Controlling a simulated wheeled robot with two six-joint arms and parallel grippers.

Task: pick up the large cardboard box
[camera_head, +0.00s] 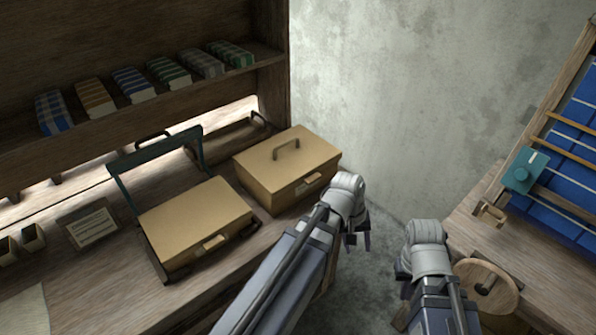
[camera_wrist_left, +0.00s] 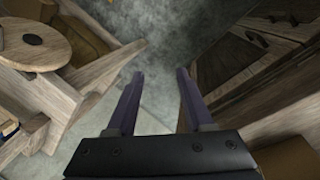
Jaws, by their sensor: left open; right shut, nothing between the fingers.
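Two tan boxes sit on the wooden bench in the head view. The box with the dark handle on its lid (camera_head: 262,166) is at the back near the wall. The other tan box (camera_head: 190,222) is in front and to its left, with a teal frame behind it. Which one is the large cardboard box I cannot tell for sure. My left gripper (camera_head: 357,240) points down just right of the back box, apart from it. It is open and empty in the left wrist view (camera_wrist_left: 158,90), above the floor. My right gripper (camera_head: 403,284) is shut and empty, further right, largely hidden by its wrist.
A shelf (camera_head: 150,107) with several folded cloths runs above the bench. A small labelled box (camera_head: 90,227) stands left of the tan boxes. On the right are the loom's wooden frame (camera_head: 465,222), blue cloth and a round wooden disc (camera_head: 487,284). The floor between is open.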

